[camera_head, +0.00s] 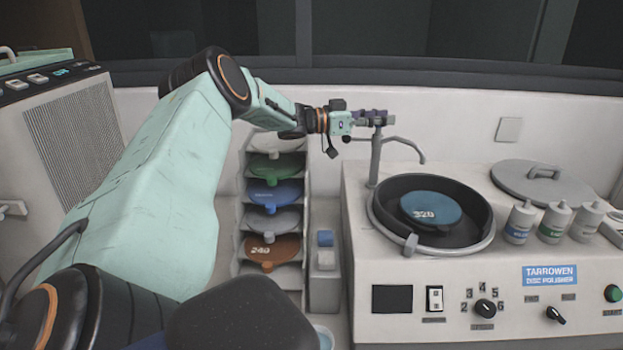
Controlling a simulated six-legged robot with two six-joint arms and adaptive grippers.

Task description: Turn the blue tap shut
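The tap (375,158) is a grey upright pipe with a curved spout (410,146), behind the black polisher bowl. No blue handle shows; my gripper covers the top of the pipe. My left gripper (374,118) reaches in from the left, level, with its dark fingers at the top of the pipe. The fingers overlap the tap head, and I cannot tell whether they are closed on it. My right gripper is not in view.
The polisher bowl (380,205) holds a blue disc marked 320 (432,208). A grey lid (541,181) and several bottles (552,222) stand at the right. A rack (242,252) of coloured discs stands left of the polisher. A pale wall (440,115) runs behind the tap.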

